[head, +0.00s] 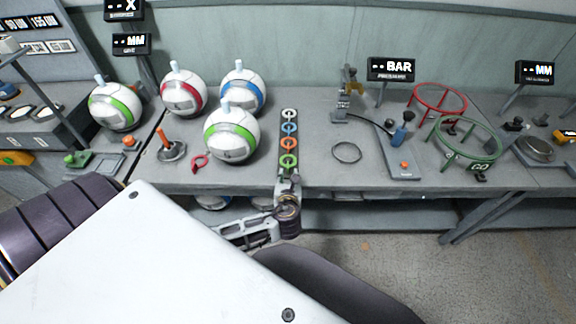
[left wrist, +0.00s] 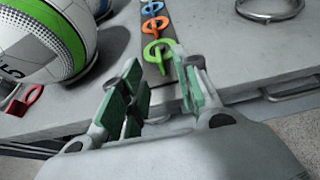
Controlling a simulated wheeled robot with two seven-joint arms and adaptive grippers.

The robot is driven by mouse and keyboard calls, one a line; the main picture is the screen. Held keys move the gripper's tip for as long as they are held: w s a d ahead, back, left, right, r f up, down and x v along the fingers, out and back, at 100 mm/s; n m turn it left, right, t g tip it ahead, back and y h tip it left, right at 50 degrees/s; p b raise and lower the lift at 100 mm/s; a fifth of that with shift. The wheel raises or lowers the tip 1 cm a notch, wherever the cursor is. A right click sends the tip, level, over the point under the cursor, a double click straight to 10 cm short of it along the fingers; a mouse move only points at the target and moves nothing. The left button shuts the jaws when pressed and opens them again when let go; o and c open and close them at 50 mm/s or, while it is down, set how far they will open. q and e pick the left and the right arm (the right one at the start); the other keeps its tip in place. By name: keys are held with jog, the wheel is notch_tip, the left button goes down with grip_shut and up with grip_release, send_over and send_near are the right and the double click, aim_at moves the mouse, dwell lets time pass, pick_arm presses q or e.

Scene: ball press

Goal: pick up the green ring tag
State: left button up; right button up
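The green ring tag (head: 289,161) lies at the near end of a dark strip (head: 290,151) on the workbench, in a column of ring tags. In the left wrist view the green ring tag (left wrist: 158,53) is just beyond my fingertips, close to the gap between them. My left gripper (head: 288,186) is at the bench's front edge, in front of the tag. In the left wrist view my left gripper (left wrist: 160,74) has its green-padded fingers apart with nothing between them. My right gripper is not in view.
Orange (head: 289,143), blue (head: 289,128) and white (head: 289,114) ring tags lie farther along the strip.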

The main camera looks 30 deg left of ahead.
pick_arm(q)
jog(key=shift+x, duration=2.1)
jog(key=shift+a, duration=0.1)
jog(key=shift+b+x, duration=0.4)
jog(key=shift+x, duration=2.15)
jog(key=shift+s, duration=0.1)
grip_shut()
